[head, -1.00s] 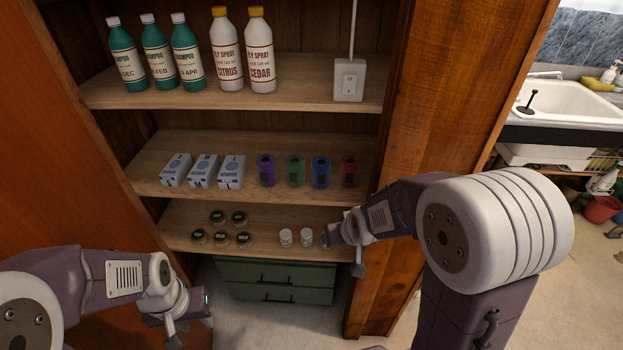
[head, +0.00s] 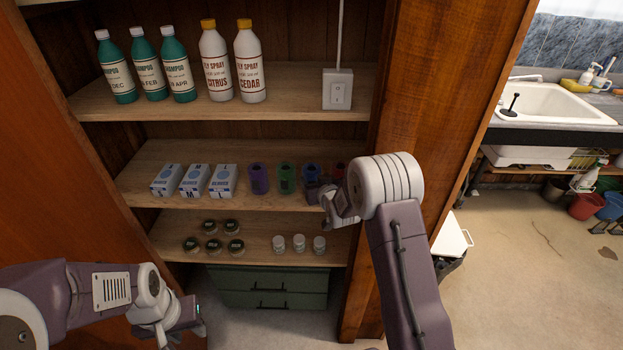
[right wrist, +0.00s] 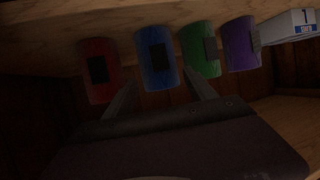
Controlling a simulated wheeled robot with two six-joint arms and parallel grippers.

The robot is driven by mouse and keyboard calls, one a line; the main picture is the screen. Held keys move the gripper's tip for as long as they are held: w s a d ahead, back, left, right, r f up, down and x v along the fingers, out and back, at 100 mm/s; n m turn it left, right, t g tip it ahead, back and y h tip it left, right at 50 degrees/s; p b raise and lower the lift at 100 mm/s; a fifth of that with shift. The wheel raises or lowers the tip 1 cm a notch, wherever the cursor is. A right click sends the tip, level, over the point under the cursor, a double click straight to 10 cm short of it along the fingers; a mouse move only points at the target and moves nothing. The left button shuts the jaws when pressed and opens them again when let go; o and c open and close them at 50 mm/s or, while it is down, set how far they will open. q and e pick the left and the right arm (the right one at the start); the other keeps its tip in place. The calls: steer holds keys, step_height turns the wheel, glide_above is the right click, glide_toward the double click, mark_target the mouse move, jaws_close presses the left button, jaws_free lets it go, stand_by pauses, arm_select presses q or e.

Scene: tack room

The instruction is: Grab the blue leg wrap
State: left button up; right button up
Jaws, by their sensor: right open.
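The blue leg wrap (head: 311,170) stands on the middle shelf between the green wrap (head: 287,177) and the red wrap (head: 338,170). My right gripper (head: 313,187) is in front of it in the head view and hides its lower part. In the right wrist view the blue wrap (right wrist: 155,60) shows upside down, with a dark patch. The open, empty fingers of my right gripper (right wrist: 160,92) point toward it, one on either side of its line. My left gripper (head: 185,325) is low at the left, away from the shelves; its fingers are unclear.
A purple wrap (head: 259,178) and several white-blue boxes (head: 194,180) stand left on the same shelf (head: 140,165). Bottles (head: 250,65) stand on the shelf above. Jars (head: 298,243) stand below. The cabinet's right side panel (head: 425,120) is close to my right arm.

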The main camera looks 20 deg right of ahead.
steer(key=shift+w+f, duration=0.15)
steer(key=shift+w, duration=0.05)
steer(key=x, duration=0.2)
steer(key=p+x, duration=0.1)
steer(key=x, duration=0.1)
steer(key=shift+w+r, duration=0.2)
steer(key=shift+r, duration=0.1)
steer(key=shift+w+f, duration=0.25)
steer(key=shift+w, duration=0.2)
steer(key=shift+s+r, duration=0.1)
steer(key=shift+s, duration=0.05)
steer(key=c, duration=1.1)
step_height(320, 180, up, 10)
